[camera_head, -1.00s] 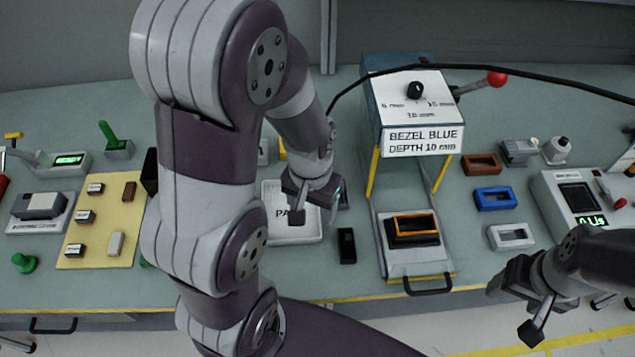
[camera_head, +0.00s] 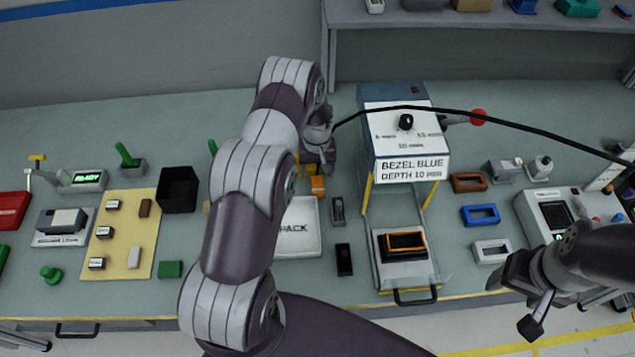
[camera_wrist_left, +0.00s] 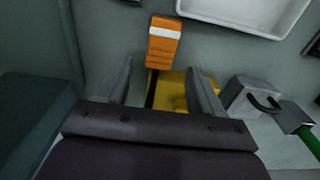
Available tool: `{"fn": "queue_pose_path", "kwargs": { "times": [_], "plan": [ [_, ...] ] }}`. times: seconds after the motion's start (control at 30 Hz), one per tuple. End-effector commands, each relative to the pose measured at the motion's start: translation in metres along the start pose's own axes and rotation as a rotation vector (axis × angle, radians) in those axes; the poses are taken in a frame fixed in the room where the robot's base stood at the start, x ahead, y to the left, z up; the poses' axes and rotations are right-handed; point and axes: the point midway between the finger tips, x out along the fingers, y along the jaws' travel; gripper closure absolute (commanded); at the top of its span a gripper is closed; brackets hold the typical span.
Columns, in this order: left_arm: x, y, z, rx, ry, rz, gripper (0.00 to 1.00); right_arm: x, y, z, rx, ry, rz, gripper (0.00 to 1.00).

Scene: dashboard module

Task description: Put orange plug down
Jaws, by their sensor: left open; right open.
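The orange plug (camera_head: 318,186) sits on the bench behind the white PACK tray, just in front of my left gripper (camera_head: 318,163). In the left wrist view the orange plug (camera_wrist_left: 163,45) has a white band, and a dark strip trails from it back between the fingers. My left gripper (camera_wrist_left: 161,70) is open there, its fingers apart on either side of the strip, and the plug's body lies beyond the fingertips. A yellow piece (camera_wrist_left: 172,92) is beneath, between the fingers. My right gripper (camera_head: 530,300) is open and empty over the bench's front right edge.
The PACK tray (camera_head: 299,228) is in front of the plug, partly behind my left arm. A dark open box (camera_head: 178,190) is left. The BEZEL BLUE machine (camera_head: 413,140) stands right, with an orange-rimmed frame (camera_head: 403,243) on its slide. A black cable arcs above the machine.

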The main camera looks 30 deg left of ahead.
Motion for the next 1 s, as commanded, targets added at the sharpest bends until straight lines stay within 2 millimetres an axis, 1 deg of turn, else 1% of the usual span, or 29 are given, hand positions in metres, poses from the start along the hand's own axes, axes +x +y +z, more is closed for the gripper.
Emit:
{"fn": "queue_pose_path", "kwargs": {
  "times": [0.03, 0.1, 0.2, 0.23, 0.3, 0.47, 0.5, 0.57, 0.6, 0.67, 0.7, 0.73, 0.77, 1.0],
  "plan": [
    [0.003, 0.0, 0.003, 0.0, -0.006, -0.002, 0.33, -0.015, 0.0, -0.002, 0.0, 0.001, 0.0, 0.33],
    [0.015, 0.0, 0.003, 0.001, -0.005, -0.002, 0.33, -0.024, 0.0, -0.003, 0.0, 0.001, 0.0, 0.33],
    [0.034, 0.0, 0.003, 0.001, -0.004, -0.001, 0.33, -0.026, 0.0, -0.003, 0.0, 0.001, 0.0, 0.33],
    [0.037, 0.0, 0.003, 0.001, -0.003, -0.001, 0.33, -0.026, 0.0, -0.003, 0.0, 0.001, 0.0, 0.33],
    [0.042, 0.0, 0.002, 0.001, -0.001, 0.0, 0.33, -0.026, 0.0, -0.003, 0.0, 0.001, 0.0, 0.33],
    [0.043, 0.0, 0.002, 0.001, -0.001, 0.0, 0.33, -0.025, 0.0, -0.003, 0.0, 0.0, 0.0, 0.33],
    [0.043, 0.0, 0.002, 0.001, -0.001, 0.0, 0.4, -0.025, 0.0, -0.003, 0.0, 0.001, 0.0, 0.33],
    [0.042, 0.0, 0.002, 0.001, -0.001, 0.0, 0.59, -0.024, 0.0, -0.003, 0.0, 0.001, 0.0, 0.33],
    [0.042, 0.0, 0.002, 0.001, -0.001, 0.0, 0.72, -0.024, 0.0, -0.003, 0.0, 0.001, 0.0, 0.33],
    [0.042, 0.0, 0.002, 0.001, -0.001, 0.0, 0.92, -0.025, 0.0, -0.003, 0.0, 0.001, 0.0, 0.33],
    [0.042, 0.0, 0.002, 0.001, -0.001, 0.0, 0.95, -0.025, 0.0, -0.003, 0.0, 0.001, 0.0, 0.33],
    [0.042, 0.0, 0.002, 0.001, -0.001, 0.0, 0.95, -0.025, 0.0, -0.003, 0.0, 0.001, 0.0, 0.33],
    [0.042, 0.0, 0.002, 0.001, -0.001, 0.0, 1.0, -0.025, 0.0, -0.003, 0.0, 0.001, 0.0, 0.33],
    [0.038, 0.001, 0.001, 0.001, 0.0, 0.0, 1.0, -0.022, 0.0, -0.003, 0.0, 0.001, 0.0, 0.33]
  ]
}}
